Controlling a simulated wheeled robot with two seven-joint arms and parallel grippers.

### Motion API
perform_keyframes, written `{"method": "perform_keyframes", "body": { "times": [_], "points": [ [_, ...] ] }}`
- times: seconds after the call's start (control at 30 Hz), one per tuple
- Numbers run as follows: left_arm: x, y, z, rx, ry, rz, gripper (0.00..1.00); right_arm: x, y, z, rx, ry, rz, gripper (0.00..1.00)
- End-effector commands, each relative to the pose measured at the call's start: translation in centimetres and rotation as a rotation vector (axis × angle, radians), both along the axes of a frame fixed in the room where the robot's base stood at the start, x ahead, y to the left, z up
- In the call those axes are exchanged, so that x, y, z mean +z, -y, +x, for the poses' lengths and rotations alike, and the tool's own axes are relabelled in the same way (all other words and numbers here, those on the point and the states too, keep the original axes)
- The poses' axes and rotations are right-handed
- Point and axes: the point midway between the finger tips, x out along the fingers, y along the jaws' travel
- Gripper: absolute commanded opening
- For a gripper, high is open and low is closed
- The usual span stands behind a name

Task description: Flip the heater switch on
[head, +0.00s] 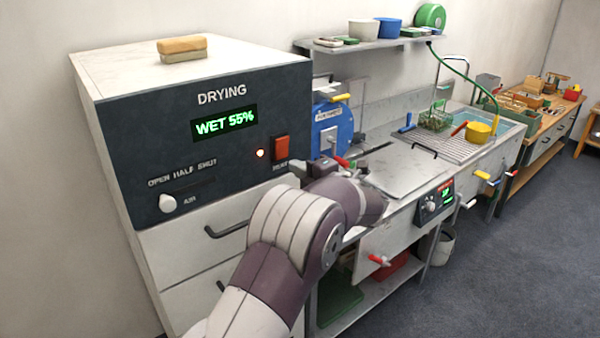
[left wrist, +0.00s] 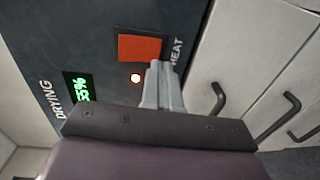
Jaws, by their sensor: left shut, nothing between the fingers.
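The heater switch (head: 281,148) is an orange-red rocker on the dark front panel of the drying cabinet (head: 90,77). A small lamp (head: 260,153) glows beside it, and the display (head: 223,122) reads "WET 55%". In the left wrist view the switch (left wrist: 140,48) shows with the lamp (left wrist: 135,78) next to it. My left gripper (head: 297,167) is shut and empty, its tips at the switch's lower edge. In the left wrist view its fingers (left wrist: 157,68) overlap the switch's corner; I cannot tell whether they touch. The HEAT label is partly hidden.
An air slider with a white knob (head: 167,203) and drawer handles (head: 228,229) lie lower on the cabinet. A blue machine (head: 332,128) and a steel counter (head: 405,170) stand right of it. Open floor (head: 500,270) lies at the right.

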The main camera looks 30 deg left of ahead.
Motion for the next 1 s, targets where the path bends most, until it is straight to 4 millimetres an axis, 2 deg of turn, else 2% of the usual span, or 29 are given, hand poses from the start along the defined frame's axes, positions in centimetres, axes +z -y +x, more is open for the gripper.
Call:
{"method": "perform_keyframes", "body": {
  "times": [0.2,0.4,0.5,0.67,1.0],
  "points": [
    [-1.0,3.8,-1.5,-0.004,-0.001,0.000,0.00,-2.2,0.0,0.0,0.000,0.000,0.000,0.58],
    [-1.3,7.3,-3.0,-0.004,0.000,-0.001,0.00,-3.5,0.0,0.0,0.000,0.000,0.000,0.58],
    [-1.3,8.4,-3.4,-0.003,0.000,0.000,0.00,-3.8,0.0,0.0,0.000,0.000,0.000,0.58],
    [-1.3,9.1,-3.8,0.000,-0.001,-0.001,0.00,-4.0,0.0,0.0,0.000,0.000,0.000,0.58],
    [-1.2,9.1,-3.8,0.000,0.000,-0.001,0.00,-3.9,0.0,0.0,0.000,0.000,0.000,0.58]
  ]
}}
